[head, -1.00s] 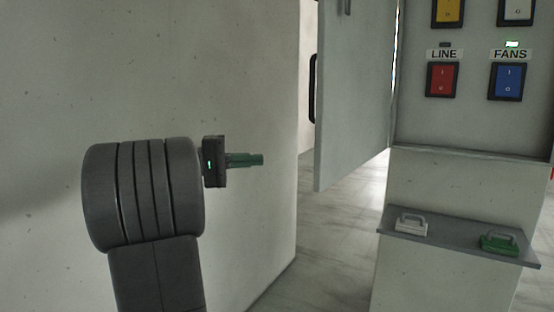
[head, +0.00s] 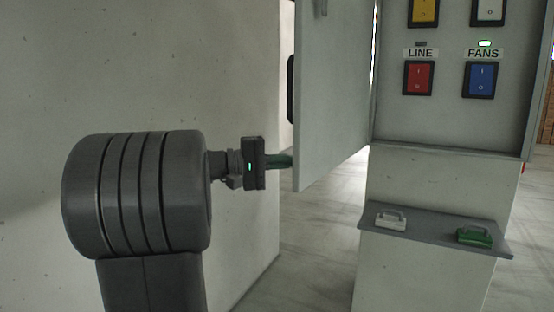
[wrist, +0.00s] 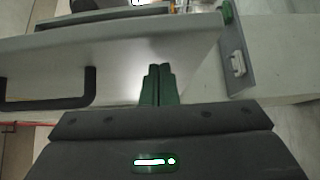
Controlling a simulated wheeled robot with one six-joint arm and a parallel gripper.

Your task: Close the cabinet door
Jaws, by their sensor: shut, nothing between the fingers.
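The cabinet door (head: 333,95) is a pale grey panel. It stands open, swung out to the left of the cabinet's switch panel (head: 448,118). A black handle (head: 291,89) shows at its left edge, and again in the wrist view (wrist: 90,92). My gripper (head: 286,160) has green fingers pressed together with nothing between them. Its fingertips are beside the lower left edge of the door in the head view. In the wrist view the fingers (wrist: 158,84) point at the door's outer face (wrist: 120,52); I cannot tell whether they touch it.
A shelf (head: 430,231) below the panel holds a white padlock-shaped piece (head: 391,219) and a green one (head: 474,237). The panel has red (head: 419,78) and blue (head: 480,80) switches. A concrete wall (head: 200,60) stands at left. Open floor (head: 318,225) lies below the door.

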